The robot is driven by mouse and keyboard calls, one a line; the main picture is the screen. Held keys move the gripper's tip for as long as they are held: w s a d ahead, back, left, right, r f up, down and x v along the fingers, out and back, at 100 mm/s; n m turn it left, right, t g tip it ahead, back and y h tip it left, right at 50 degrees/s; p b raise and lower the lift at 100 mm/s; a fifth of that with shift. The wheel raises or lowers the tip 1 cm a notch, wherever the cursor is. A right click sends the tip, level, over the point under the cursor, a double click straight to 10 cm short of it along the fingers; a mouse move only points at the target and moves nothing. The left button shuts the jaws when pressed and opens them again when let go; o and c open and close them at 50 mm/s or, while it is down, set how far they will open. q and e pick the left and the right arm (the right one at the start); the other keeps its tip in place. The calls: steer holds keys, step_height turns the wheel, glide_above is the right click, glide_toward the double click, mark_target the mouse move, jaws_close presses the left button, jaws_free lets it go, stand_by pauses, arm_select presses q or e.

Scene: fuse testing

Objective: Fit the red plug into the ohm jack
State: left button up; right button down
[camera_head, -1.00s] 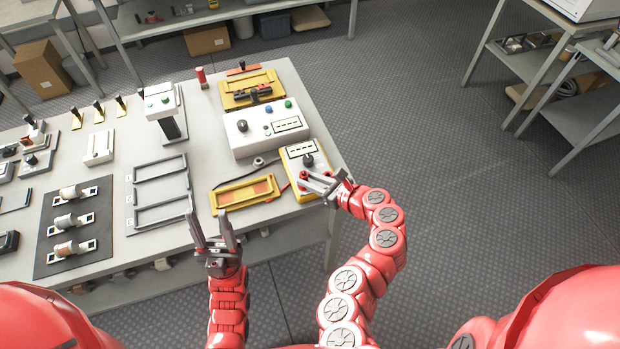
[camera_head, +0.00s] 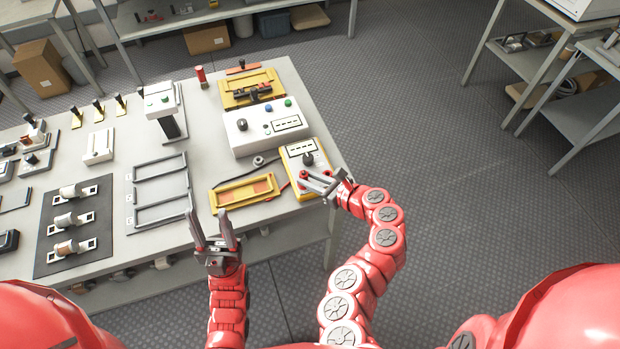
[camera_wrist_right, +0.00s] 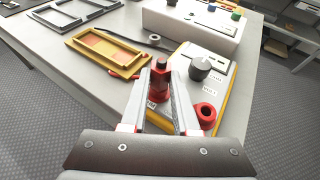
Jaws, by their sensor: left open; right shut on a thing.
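The yellow-edged meter (camera_head: 293,153) with a white face and a dark knob stands at the table's right front corner; it also shows in the right wrist view (camera_wrist_right: 222,68). My right gripper (camera_head: 303,180) is over its front part. In the right wrist view, the gripper (camera_wrist_right: 160,88) is shut on the red plug (camera_wrist_right: 159,84), which looks upright. A red ring-shaped jack (camera_wrist_right: 206,114) lies to the plug's right. The plug's lower end is hidden, so I cannot tell whether it sits in a jack. My left gripper (camera_head: 208,213) is open and empty at the table's front edge.
A yellow tray (camera_head: 217,201) lies left of the meter, with a dark cable (camera_head: 268,163) behind it. A white box with buttons (camera_head: 238,142) stands behind the meter. Grey frames (camera_head: 160,160) lie further left.

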steer(key=c, duration=0.6)
jaws_free()
steer(key=shift+s+d+r, duration=0.15)
steer(key=shift+s+d, duration=0.2)
steer(key=shift+d, duration=0.15)
steer(key=p+v, duration=0.5)
steer(key=v, duration=1.1)
steer(key=shift+r+p, duration=0.25)
steer(key=shift+p, duration=0.1)
